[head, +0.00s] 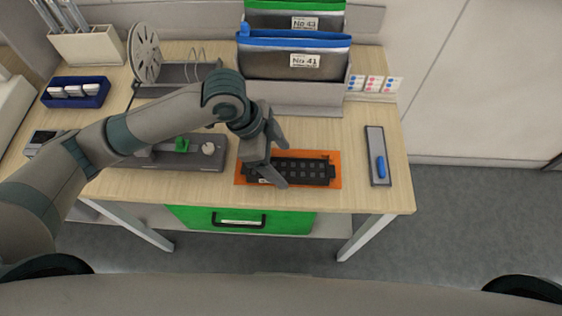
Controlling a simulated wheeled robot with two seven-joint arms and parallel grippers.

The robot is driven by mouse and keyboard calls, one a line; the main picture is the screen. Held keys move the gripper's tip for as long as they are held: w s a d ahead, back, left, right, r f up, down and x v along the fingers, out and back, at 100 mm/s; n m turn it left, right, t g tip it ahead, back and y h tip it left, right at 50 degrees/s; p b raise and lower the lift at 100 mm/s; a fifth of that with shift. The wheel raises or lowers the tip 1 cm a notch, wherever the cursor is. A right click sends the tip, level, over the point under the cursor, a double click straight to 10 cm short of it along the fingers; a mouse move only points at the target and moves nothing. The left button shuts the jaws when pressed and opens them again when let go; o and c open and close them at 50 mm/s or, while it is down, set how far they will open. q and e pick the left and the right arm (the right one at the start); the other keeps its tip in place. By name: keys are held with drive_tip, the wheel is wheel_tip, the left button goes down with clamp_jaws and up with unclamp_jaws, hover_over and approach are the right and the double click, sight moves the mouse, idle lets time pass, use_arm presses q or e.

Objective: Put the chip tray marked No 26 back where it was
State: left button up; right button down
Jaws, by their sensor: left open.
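A black tray (307,171) with rows of square pockets lies on an orange mat (338,180) near the front edge of the table. A small pale label shows at its left end, too small to read, so I cannot tell whether it is marked No 26. My left gripper (279,163) is open, reaching in from the left over the tray's left part. Its fingers hide some of the tray, and I cannot tell whether they touch it. My right gripper is not in view.
Pouches marked No 41 (270,62) and No 43 (275,21) stand in a grey holder (300,97) behind. A grey tray with a blue item (381,168) lies right. A grey fixture (190,161) and dark blue bin (75,101) are left. A green drawer (190,217) is below.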

use_arm(q)
drive_tip(key=b+v, duration=0.1)
drive_tip(key=v, duration=1)
drive_tip(key=shift+s, duration=0.1)
idle(0.5)
